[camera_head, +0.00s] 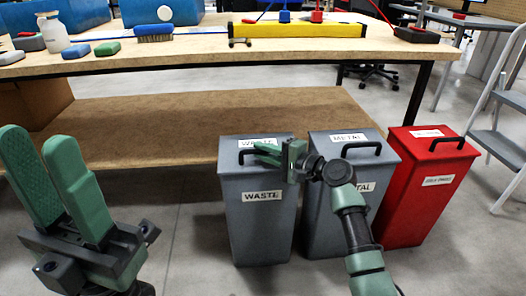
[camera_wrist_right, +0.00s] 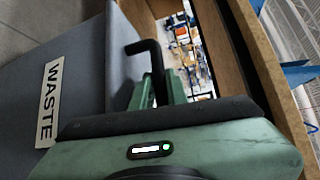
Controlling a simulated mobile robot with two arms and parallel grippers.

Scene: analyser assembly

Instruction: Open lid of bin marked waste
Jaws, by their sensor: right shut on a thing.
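The grey waste bin (camera_head: 264,225) stands on the floor with a WASTE label on its front. Its lid (camera_head: 229,152) lies flat and looks closed, with another label on top. My right gripper (camera_head: 268,153) reaches over the lid from the right and is shut on the black lid handle, which it mostly hides in the head view. In the right wrist view the bent black handle (camera_wrist_right: 152,62) runs down between the green fingers (camera_wrist_right: 160,92), beside the WASTE label (camera_wrist_right: 50,103). My left gripper (camera_head: 40,150) is open and empty at the far left, away from the bins.
A grey metal bin (camera_head: 320,225) stands right beside the waste bin, and a red bin (camera_head: 420,205) stands to its right. A wooden workbench (camera_head: 200,62) with a lower shelf (camera_head: 200,115) is behind the bins. A step ladder (camera_head: 505,140) is at the right. Floor in front is clear.

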